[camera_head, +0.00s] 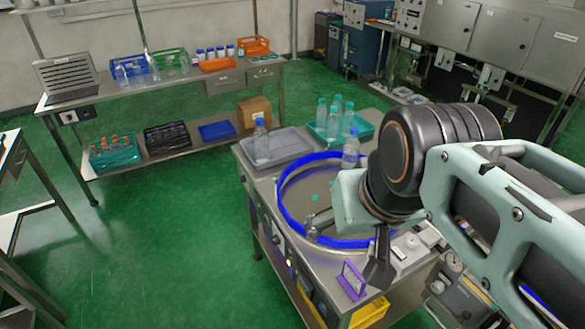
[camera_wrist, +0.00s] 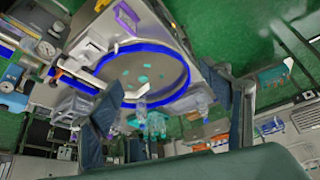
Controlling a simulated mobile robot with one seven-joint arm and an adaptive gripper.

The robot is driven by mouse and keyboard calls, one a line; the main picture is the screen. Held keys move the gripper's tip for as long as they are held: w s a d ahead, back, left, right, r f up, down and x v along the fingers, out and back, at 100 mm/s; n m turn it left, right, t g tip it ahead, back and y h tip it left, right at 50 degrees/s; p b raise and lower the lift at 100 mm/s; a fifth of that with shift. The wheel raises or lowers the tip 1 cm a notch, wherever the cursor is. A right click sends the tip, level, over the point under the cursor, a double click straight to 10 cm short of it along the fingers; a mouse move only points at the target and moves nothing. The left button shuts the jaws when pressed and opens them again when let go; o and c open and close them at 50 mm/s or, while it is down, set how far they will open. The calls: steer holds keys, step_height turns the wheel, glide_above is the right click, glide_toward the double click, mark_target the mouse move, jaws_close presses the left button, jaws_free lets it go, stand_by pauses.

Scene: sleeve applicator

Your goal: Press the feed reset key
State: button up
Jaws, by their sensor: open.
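The sleeve applicator is a steel bench (camera_head: 262,205) with a round turntable ringed by a blue rim (camera_head: 283,205); the rim also shows in the wrist view (camera_wrist: 186,75). Its front panel (camera_head: 285,248) carries small controls and a lit lamp (camera_head: 289,262). I cannot tell which control is the feed reset key; labels are too small to read. My gripper (camera_head: 346,250) is open and empty above the turntable's near right side, apart from the front panel. Its two dark fingers stand wide apart in the wrist view (camera_wrist: 178,92). My arm hides the bench's right part.
A purple sign holder (camera_head: 353,280) stands on the bench's near edge. A clear bottle (camera_head: 351,152) stands at the turntable's far side. A grey tray (camera_head: 285,146) and a teal tray (camera_head: 366,126) with bottles lie behind. Green floor (camera_head: 165,240) is free at left.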

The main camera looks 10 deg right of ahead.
jaws_close()
stand_by(0.3)
stand_by(1.2)
